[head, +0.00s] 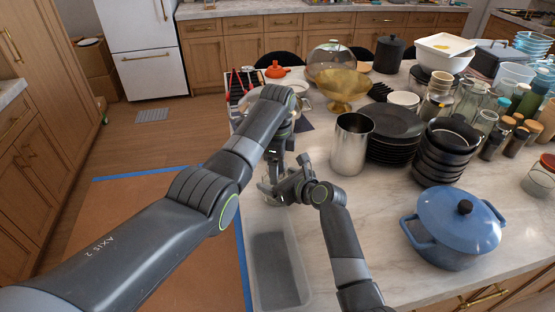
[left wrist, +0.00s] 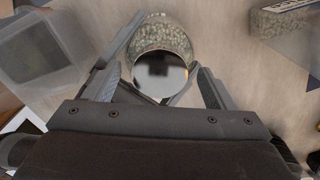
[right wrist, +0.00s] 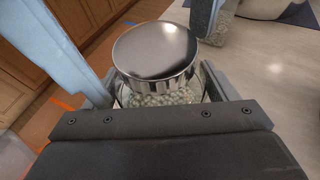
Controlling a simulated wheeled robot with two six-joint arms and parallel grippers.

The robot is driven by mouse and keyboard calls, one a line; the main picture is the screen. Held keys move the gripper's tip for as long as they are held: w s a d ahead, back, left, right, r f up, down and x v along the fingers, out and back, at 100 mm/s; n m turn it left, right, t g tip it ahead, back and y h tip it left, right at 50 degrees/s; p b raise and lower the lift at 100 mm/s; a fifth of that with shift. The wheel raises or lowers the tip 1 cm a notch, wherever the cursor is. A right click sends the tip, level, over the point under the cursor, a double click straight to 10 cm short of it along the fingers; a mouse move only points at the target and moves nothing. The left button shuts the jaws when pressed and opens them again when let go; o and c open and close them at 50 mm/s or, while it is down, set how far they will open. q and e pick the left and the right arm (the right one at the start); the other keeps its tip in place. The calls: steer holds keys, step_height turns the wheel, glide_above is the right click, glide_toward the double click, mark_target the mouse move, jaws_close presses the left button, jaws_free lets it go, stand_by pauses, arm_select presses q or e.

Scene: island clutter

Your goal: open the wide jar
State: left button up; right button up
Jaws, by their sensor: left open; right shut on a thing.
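The wide jar is a clear glass jar of pale beads with a shiny metal lid. In the head view it is mostly hidden behind my grippers at the island's left edge. My right gripper (head: 284,190) is shut on the glass body (right wrist: 160,98), below the lid (right wrist: 155,48) in the right wrist view. The lid is on the jar. My left gripper (head: 281,162) is open above the jar; in the left wrist view its fingers stand either side of the lid (left wrist: 160,72), with the beaded glass (left wrist: 160,34) beyond. I cannot tell whether they touch it.
A clear plastic bin (head: 278,268) stands in front of the jar. A steel canister (head: 351,146), stacked black plates (head: 396,132), black bowls (head: 445,152) and a blue pot (head: 457,225) stand to the right. Bare marble (head: 365,215) lies between the canister and the pot.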

arm_select(q)
steer(key=c, duration=1.1)
steer(key=n, duration=0.5)
steer(key=shift+c, duration=0.2)
steer(key=n, duration=1.8)
steer(key=shift+w+r, duration=0.1)
steer(key=shift+r, duration=0.15)
steer(key=shift+r, duration=0.95)
